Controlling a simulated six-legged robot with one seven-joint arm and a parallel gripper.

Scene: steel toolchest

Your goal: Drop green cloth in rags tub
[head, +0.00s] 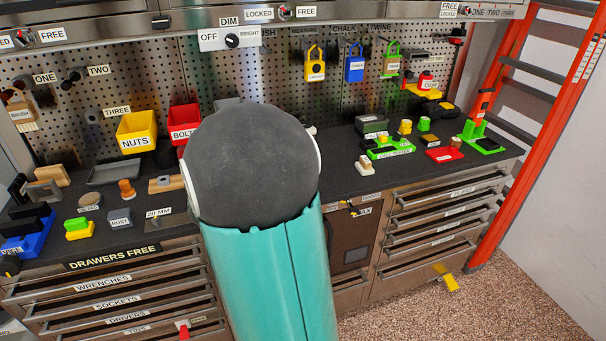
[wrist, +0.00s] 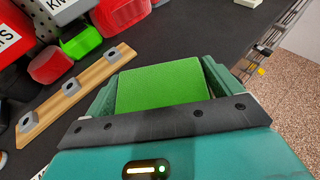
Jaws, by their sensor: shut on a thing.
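In the wrist view, my gripper (wrist: 160,82) is shut on the green cloth (wrist: 165,88), which looks like a flat, folded green block between the two teal fingers. The cloth is over the dark worktop; its height above it is hard to tell. In the head view, my own arm hides the gripper and cloth. I see no tub with a readable rags label in either view.
A wooden rail with metal clips (wrist: 72,88) lies left of the gripper. A yellow nuts bin (head: 136,132) and red bolts bin (head: 184,120) stand at the pegboard. Small green and red items (head: 390,150) are at right. Dark worktop (head: 345,178) is partly bare.

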